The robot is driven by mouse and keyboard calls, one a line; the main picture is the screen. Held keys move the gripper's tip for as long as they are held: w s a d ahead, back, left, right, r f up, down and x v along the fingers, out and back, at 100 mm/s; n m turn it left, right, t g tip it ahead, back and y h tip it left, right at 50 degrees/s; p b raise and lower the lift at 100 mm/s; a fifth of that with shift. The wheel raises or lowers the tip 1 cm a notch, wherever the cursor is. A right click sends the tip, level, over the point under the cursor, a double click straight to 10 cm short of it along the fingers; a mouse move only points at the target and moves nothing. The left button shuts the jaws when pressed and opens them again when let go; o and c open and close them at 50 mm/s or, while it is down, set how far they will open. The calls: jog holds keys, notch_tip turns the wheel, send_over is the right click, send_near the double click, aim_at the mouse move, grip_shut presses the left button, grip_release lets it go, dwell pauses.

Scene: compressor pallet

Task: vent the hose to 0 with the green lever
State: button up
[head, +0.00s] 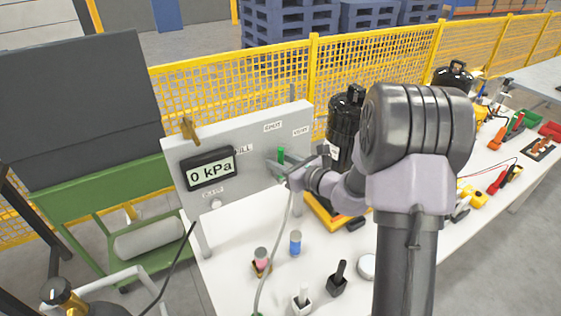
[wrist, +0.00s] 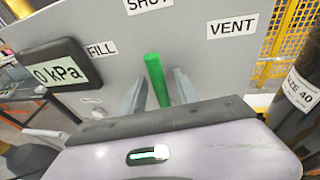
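The green lever (head: 281,154) stands on the front of the grey panel (head: 240,185). In the wrist view the green lever (wrist: 156,78) points up, tilted slightly left, below the SHUT label (wrist: 148,4). The VENT label (wrist: 232,27) is to its right and the FILL label (wrist: 102,49) to its left. The display (head: 211,170) reads 0 kPa. My gripper (head: 282,168) is at the lever. In the wrist view my gripper (wrist: 160,92) has one finger on each side of the lever, apart, with a gap visible at the right. The lever's base is hidden.
A white table (head: 225,275) carries small fittings, including a blue-banded cylinder (head: 295,243) and a black-handled block (head: 338,279). A black tank (head: 345,125) stands right of the panel. A thin hose (head: 271,262) hangs in front. Yellow fencing (head: 200,85) runs behind.

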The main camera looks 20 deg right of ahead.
jog(key=p+v, duration=0.2)
jog(key=v, duration=1.5)
jog(key=shift+s, duration=0.2)
jog(key=shift+d, duration=0.1)
jog(key=s+a+r+n+g+y+b, duration=0.1)
jog(key=s+a+n+g+y, duration=0.15)
jog(key=a+n, duration=0.45)
jog(key=s+a+r+n+g+y+b, duration=0.15)
jog(key=s+a+n+g, duration=0.25)
jog(key=a, duration=0.5)
jog(key=s+a+f+n+g+h+b, duration=0.3)
jog(key=s+a+n+g+h, duration=0.15)
jog(key=s+n, duration=0.6)
jog(key=d+n+t+h, duration=0.1)
jog(key=n, duration=0.1)
jog(key=s+d+r+n+h, duration=0.1)
jog(key=s+d+r+n+t+h, duration=0.1)
jog(key=n, duration=0.1)
jog(key=shift+s+d+r+n+t+b, duration=0.15)
jog(key=shift+n+t+b, duration=0.15)
jog(key=shift+n+b, duration=0.05)
